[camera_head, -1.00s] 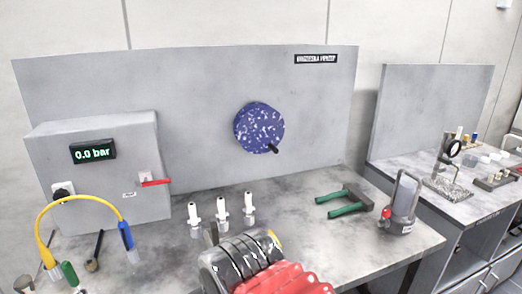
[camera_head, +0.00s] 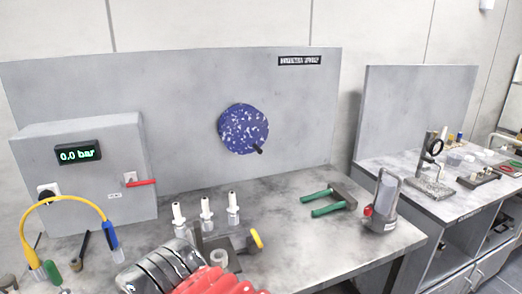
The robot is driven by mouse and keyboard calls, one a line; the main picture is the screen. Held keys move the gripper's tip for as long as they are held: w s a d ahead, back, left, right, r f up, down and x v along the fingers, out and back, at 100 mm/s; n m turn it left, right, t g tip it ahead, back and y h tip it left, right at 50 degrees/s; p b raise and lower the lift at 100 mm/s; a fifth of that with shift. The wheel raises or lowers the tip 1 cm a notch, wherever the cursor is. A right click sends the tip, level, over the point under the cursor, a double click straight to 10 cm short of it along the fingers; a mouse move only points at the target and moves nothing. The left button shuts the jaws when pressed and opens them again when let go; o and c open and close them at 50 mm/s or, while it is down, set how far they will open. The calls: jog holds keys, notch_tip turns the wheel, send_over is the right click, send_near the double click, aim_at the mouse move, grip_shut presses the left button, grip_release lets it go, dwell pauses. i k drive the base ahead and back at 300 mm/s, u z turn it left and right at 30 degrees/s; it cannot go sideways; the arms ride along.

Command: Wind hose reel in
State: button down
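A round blue disc with white speckles (camera_head: 243,128) is mounted on the upright grey panel. A short black handle (camera_head: 259,150) sticks out near its lower right rim. I take this disc to be the hose reel; no hose can be seen on it. A yellow hose (camera_head: 62,199) arches over the left end of the bench, with a blue-sleeved end (camera_head: 111,236) at its right. A black and red ribbed part, which seems to be my arm, crosses the bottom edge, well below the disc and apart from it. My gripper's fingers do not show.
Several white-tipped fittings (camera_head: 206,207), green-handled pliers (camera_head: 328,201) and a grey canister (camera_head: 383,203) stand or lie on the bench. A second bench (camera_head: 450,190) is at right.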

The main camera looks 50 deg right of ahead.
aim_at(243, 128)
jog(key=u, duration=0.05)
jog(key=k, duration=1.55)
jog(key=z, duration=0.6)
jog(key=i, duration=1.25)
jog(key=z, duration=0.1)
